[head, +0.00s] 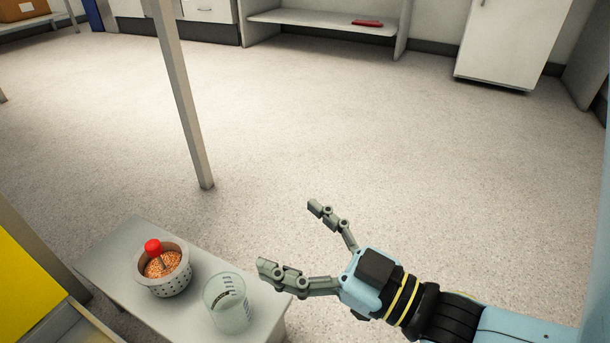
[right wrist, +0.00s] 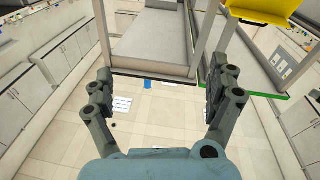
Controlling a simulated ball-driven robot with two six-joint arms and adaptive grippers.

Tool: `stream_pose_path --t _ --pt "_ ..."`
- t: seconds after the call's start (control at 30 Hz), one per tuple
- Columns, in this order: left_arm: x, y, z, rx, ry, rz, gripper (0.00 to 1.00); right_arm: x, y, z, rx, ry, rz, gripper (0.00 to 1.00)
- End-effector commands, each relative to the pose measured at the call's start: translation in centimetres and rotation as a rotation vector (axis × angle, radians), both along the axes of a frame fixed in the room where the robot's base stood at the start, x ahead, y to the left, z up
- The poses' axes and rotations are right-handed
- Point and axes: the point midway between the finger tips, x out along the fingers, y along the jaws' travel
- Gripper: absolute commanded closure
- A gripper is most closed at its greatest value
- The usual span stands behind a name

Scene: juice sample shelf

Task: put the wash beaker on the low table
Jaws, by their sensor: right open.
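The wash beaker (head: 228,312), clear with dark markings, stands upright on the grey low table (head: 108,262), near its right end. My right gripper (head: 289,237) is open and empty, just to the right of the beaker in the picture, and its fingers appear apart from it. In the right wrist view the open right gripper (right wrist: 164,76) has nothing between its fingertips, and I cannot make out the beaker there. My left gripper is not in view.
A perforated pot (head: 168,285) with orange grains and a red-topped item (head: 153,247) stands left of the beaker. A grey post (head: 183,105) rises behind the table. A yellow panel (head: 25,265) is at the left. Open floor (head: 400,150) lies beyond the gripper.

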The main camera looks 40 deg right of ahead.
Motion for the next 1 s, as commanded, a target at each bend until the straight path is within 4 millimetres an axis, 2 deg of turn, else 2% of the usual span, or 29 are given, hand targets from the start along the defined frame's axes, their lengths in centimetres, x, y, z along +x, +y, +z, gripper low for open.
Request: stream_pose_path --t 0.03,0.1,0.2,0.3,0.87,1.0 --pt "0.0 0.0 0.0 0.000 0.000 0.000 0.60 -0.2 -0.4 2.8 0.005 -0.008 -0.039 0.10" --pt "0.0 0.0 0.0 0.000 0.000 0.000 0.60 -0.2 -0.9 5.9 0.009 -0.011 -0.084 0.10" --pt "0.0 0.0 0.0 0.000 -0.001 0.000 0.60 -0.3 -1.3 8.8 0.015 -0.012 -0.121 0.10" --pt "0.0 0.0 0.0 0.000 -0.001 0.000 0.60 -0.3 -1.5 10.1 0.018 -0.011 -0.136 0.10" --pt "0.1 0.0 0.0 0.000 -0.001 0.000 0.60 -0.2 -1.5 10.3 0.018 -0.011 -0.137 0.10" --pt "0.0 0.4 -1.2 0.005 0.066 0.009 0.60 -0.3 -1.9 9.1 0.008 0.053 -0.147 0.10"
